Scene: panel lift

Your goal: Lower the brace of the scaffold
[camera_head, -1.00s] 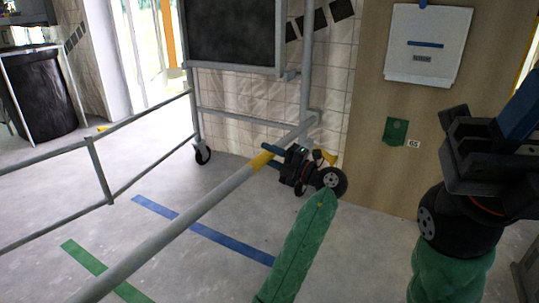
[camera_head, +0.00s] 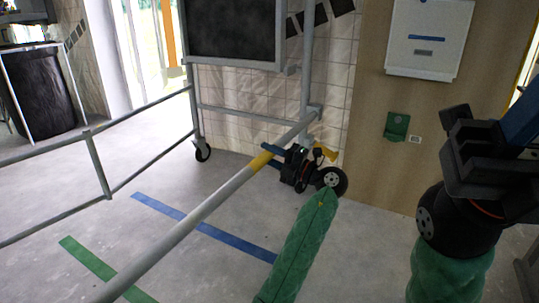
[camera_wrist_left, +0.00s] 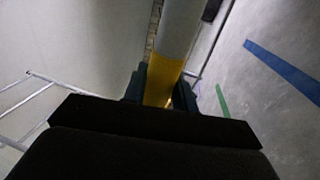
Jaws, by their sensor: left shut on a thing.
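The brace is a long grey bar (camera_head: 195,215) running from the lower left up to the scaffold's right post, with a yellow band (camera_head: 262,161) near its far end. My left gripper (camera_head: 275,156), with blue fingers, is shut on the brace at the yellow band. The left wrist view shows the yellow band (camera_wrist_left: 164,88) between the two fingers. The grey scaffold frame (camera_head: 194,105) stands behind on a black caster. My right gripper (camera_head: 518,120) is at the right edge, away from the brace and partly cut off, so its jaws are unclear.
A grey railing (camera_head: 96,165) stands at the left. A dark panel (camera_head: 230,32) hangs in the scaffold. Blue tape (camera_head: 205,228) and green tape (camera_head: 88,258) mark the open floor. A wooden wall panel (camera_head: 385,165) rises at the right.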

